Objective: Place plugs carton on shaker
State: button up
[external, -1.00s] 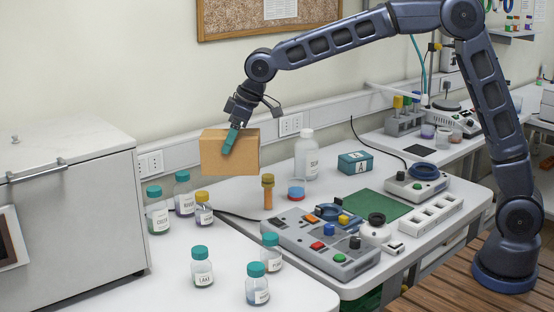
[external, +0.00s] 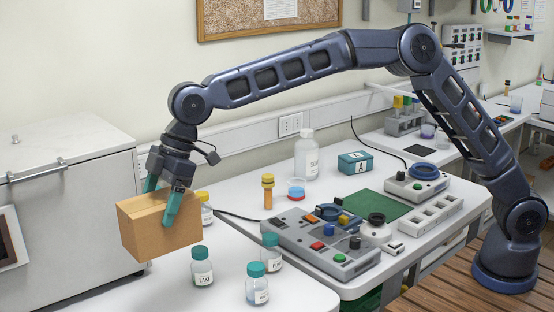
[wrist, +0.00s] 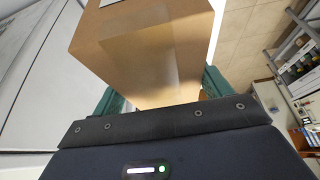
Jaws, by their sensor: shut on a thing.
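The plugs carton, a plain brown box (external: 150,232), hangs in my gripper (external: 163,205), tilted, in front of the left bench. The teal fingers are shut on its opposite sides. In the wrist view the carton (wrist: 145,50) fills the space between the fingers of my gripper (wrist: 160,88). The shaker is not marked by name. A grey device with a blue ring on top and a green button (external: 416,187) stands on the right bench, well apart from the carton; I cannot tell if it is the shaker.
A large white cabinet (external: 70,215) stands close to the carton's left. Teal-capped bottles (external: 202,268) stand on the bench to its right. A grey button panel (external: 320,245), a tall white bottle (external: 306,157) and a teal box (external: 355,163) stand farther right. A green mat (external: 375,208) is partly bare.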

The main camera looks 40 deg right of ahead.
aim_at(184, 236)
jog(key=shift+s+a+f, duration=0.15)
jog(key=shift+s+a, duration=0.05)
jog(key=shift+a, duration=0.05)
notch_tip(184, 236, down, 20)
jog(key=shift+r, duration=0.2)
jog(key=shift+f, duration=0.1)
dwell(0.3)
jog(key=o, duration=1.1)
jog(key=v, duration=1.2)
